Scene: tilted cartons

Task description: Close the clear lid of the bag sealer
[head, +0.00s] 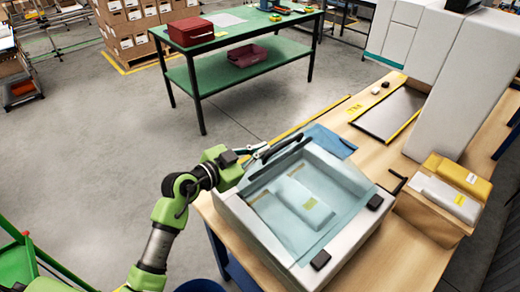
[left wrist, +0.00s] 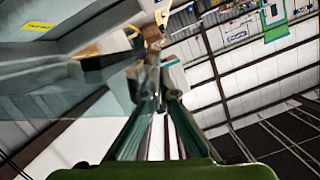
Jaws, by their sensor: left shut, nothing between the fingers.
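The bag sealer (head: 262,238) is a pale box on the wooden workbench in the head view. Its clear bluish lid (head: 352,190) lies over the chamber, and a pale packet (head: 305,205) shows through it. I cannot tell whether the lid rests fully flat. My left gripper (head: 262,152) is shut and empty at the sealer's far left edge, beside a dark bar (head: 285,149). In the left wrist view the gripper's fingers (left wrist: 152,85) point away from the camera, with a blurred see-through surface at left. Contact with the lid is unclear. My right gripper is not in view.
A box with yellow and white packs (head: 435,210) stands right of the sealer. A blue sheet (head: 328,141) and a grey panel (head: 388,112) lie behind it. A tall white machine (head: 460,80) is at the right. A green table (head: 240,45) stands farther back across open floor.

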